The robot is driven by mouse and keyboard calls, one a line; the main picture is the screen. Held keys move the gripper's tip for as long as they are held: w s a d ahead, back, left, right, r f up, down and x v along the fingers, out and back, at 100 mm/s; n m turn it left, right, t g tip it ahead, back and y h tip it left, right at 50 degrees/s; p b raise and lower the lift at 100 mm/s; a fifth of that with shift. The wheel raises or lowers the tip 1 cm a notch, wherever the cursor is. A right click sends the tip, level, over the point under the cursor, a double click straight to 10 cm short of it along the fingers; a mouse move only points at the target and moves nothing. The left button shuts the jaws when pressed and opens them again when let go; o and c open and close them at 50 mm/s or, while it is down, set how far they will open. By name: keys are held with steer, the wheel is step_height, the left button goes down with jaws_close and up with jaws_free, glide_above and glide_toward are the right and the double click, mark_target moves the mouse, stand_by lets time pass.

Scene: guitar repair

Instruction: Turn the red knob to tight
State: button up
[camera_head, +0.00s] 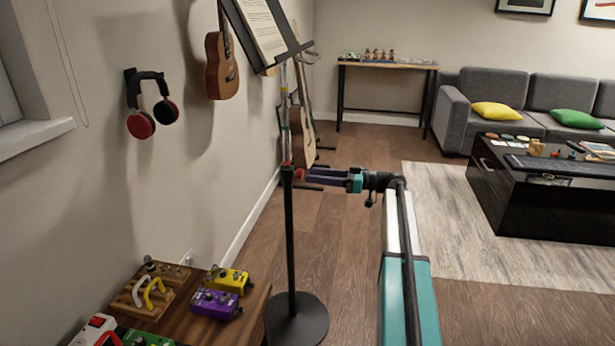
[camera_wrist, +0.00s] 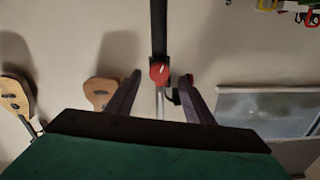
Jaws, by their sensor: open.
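The red knob (camera_head: 299,173) sits on the black pole of the music stand (camera_head: 290,235), just below where a thinner rod enters it. In the wrist view the red knob (camera_wrist: 159,73) faces me and carries a short white mark. My gripper (camera_head: 310,175) reaches in from the right at the knob's height. In the wrist view my gripper (camera_wrist: 161,78) is open, with one dark finger on each side of the knob and visible gaps between. Whether the fingertips reach past the knob's face is hard to tell.
A wooden table with a yellow pedal (camera_head: 228,280) and a purple pedal (camera_head: 215,303) stands left of the stand's round base (camera_head: 297,322). Guitars (camera_head: 221,65) and headphones (camera_head: 152,105) hang on the left wall. Open floor lies behind the stand, towards the sofa (camera_head: 520,100).

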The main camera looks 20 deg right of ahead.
mark_target(300, 174)
steer(key=shift+x, duration=1.95)
steer(key=c, duration=0.9)
steer(key=shift+d, duration=0.5)
steer(key=shift+c, duration=0.8)
steer(key=shift+a, duration=0.4)
